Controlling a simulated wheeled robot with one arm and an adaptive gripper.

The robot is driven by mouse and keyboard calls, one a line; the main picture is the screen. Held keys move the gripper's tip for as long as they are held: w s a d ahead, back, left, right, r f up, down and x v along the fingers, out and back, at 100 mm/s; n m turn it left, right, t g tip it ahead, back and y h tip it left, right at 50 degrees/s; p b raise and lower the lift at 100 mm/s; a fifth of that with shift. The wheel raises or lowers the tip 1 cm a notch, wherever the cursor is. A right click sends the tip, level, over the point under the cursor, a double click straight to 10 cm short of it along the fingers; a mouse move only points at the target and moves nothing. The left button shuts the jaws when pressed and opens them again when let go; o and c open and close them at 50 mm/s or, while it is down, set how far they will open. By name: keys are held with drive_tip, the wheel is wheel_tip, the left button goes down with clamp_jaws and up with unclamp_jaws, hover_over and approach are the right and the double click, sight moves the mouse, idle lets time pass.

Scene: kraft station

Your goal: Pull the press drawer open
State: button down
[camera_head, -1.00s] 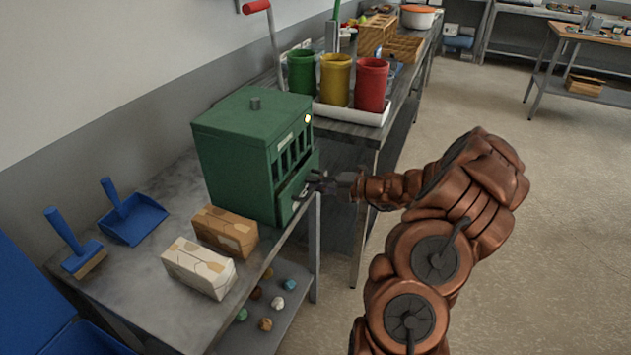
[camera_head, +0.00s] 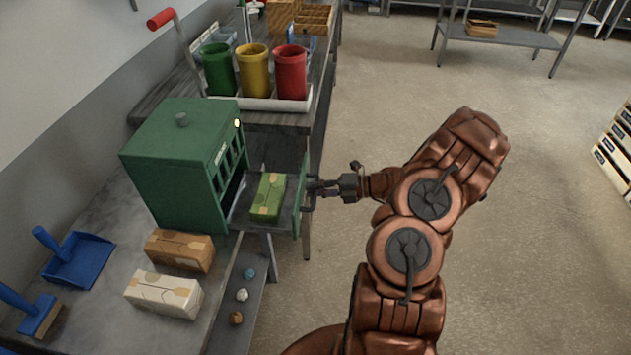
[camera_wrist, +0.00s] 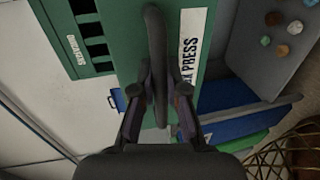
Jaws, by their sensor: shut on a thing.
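The green press (camera_head: 172,160) stands on the metal bench at the left in the head view. Its drawer (camera_head: 302,200) is pulled well out to the right, and a green package (camera_head: 268,196) lies inside it. My gripper (camera_head: 314,188) is at the drawer's front, shut on the handle. In the wrist view the dark handle (camera_wrist: 156,50) runs between the fingers of my gripper (camera_wrist: 158,85), in front of the green drawer face with a white label (camera_wrist: 190,45).
A brown package (camera_head: 180,250) and a white package (camera_head: 164,294) lie in front of the press. Green, yellow and red containers (camera_head: 291,74) stand in a white tray behind it. A blue dustpan (camera_head: 78,260) is at the left.

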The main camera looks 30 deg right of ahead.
drive_tip(key=shift+s+d, duration=0.1)
drive_tip(key=shift+d, duration=0.1)
drive_tip(key=c, duration=1.2)
unclamp_jaws()
drive_tip(key=v, duration=1.2)
